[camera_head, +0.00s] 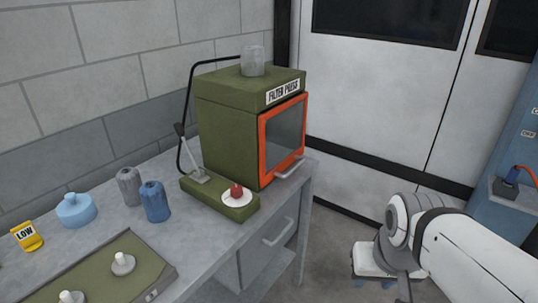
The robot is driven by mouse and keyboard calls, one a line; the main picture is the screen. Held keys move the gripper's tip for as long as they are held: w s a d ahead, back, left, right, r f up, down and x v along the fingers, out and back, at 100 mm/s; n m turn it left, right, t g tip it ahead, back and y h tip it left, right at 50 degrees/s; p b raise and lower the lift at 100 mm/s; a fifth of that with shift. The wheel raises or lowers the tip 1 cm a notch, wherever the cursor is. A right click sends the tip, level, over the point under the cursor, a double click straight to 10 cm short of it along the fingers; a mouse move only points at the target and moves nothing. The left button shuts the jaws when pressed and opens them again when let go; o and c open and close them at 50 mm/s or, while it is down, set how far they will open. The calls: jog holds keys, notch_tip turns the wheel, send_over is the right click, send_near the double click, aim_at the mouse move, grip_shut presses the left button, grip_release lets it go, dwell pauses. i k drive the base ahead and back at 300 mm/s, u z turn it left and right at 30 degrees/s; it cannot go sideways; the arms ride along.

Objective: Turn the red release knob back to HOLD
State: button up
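The red knob (237,190) sits on a round white dial plate (237,201) on top of a low green block (213,202). The block lies on the grey bench in front of the green filter press (231,137). The markings on the dial and the way the knob points are too small to read. A thin lever (188,154) rises from the left end of the block. My arm shows at the lower right, away from the knob and over the floor. My gripper's fingers do not show.
Grey (129,187) and blue (155,202) ribbed canisters, a light-blue pot (76,210), a yellow LOW tag (27,236) and a green tray (96,278) stand left of the block.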

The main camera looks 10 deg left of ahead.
aim_at(236, 191)
jog(key=u, duration=0.15)
jog(key=i, duration=1.1)
jog(key=u, duration=0.7)
